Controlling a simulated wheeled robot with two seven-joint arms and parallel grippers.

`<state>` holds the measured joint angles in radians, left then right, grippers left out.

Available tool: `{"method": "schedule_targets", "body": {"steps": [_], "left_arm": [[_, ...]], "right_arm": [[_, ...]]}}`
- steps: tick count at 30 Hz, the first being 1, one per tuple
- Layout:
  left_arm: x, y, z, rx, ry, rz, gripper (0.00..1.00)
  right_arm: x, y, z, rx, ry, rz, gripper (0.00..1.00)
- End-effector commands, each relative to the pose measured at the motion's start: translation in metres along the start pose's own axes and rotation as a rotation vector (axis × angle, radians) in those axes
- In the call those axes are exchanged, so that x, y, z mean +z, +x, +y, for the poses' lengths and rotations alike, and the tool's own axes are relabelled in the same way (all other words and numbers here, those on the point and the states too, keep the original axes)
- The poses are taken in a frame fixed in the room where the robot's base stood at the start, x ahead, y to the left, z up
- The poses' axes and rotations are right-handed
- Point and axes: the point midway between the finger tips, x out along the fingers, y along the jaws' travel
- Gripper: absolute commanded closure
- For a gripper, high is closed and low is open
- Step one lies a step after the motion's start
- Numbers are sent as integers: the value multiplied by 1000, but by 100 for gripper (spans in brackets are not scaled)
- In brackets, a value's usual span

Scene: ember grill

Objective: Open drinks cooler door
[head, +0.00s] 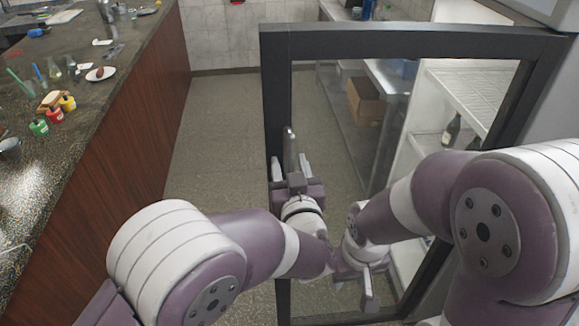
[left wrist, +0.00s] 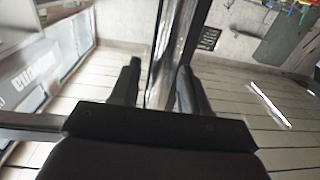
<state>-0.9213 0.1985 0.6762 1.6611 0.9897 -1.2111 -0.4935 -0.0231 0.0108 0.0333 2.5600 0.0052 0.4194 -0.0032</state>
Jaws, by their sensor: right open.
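The drinks cooler door (head: 274,95) is a black-framed glass panel. It stands swung out across the aisle, with its right side near the cooler body. A metal handle (head: 289,145) stands upright on its left side. My left gripper (head: 290,168) is at this handle. In the left wrist view, the two fingers (left wrist: 160,85) lie on either side of a metal bar and dark frame; whether they press on it is unclear. My right gripper (head: 355,285) is open, low in front of the glass, right of the left wrist. White cooler shelves (head: 470,85) show through the glass.
A dark stone counter (head: 110,65) with wood panels runs along the left, holding bottles, plates and small jars. The floor (head: 220,130) between counter and door is clear. A cardboard box (head: 365,100) sits on a shelf behind the glass. A bottle (head: 452,130) stands inside the cooler.

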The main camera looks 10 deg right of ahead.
Motion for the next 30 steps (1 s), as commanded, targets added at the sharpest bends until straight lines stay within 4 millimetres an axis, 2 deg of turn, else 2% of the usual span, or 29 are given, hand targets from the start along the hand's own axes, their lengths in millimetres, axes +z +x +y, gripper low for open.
{"method": "schedule_targets", "body": {"steps": [5,8,18,21,25,30], "left_arm": [[2,-4,0,1,1,-2,54],[3,-17,1,3,1,-1,54],[2,-99,2,6,-1,0,54],[2,-116,1,3,0,0,54],[1,-127,0,2,1,0,54],[0,-128,0,0,1,0,54]], "right_arm": [[0,2,0,0,0,0,57],[1,6,0,0,0,0,57],[3,24,0,0,0,0,57],[3,26,0,0,0,0,57],[3,27,0,0,0,0,57],[3,26,0,0,0,0,57]]}}
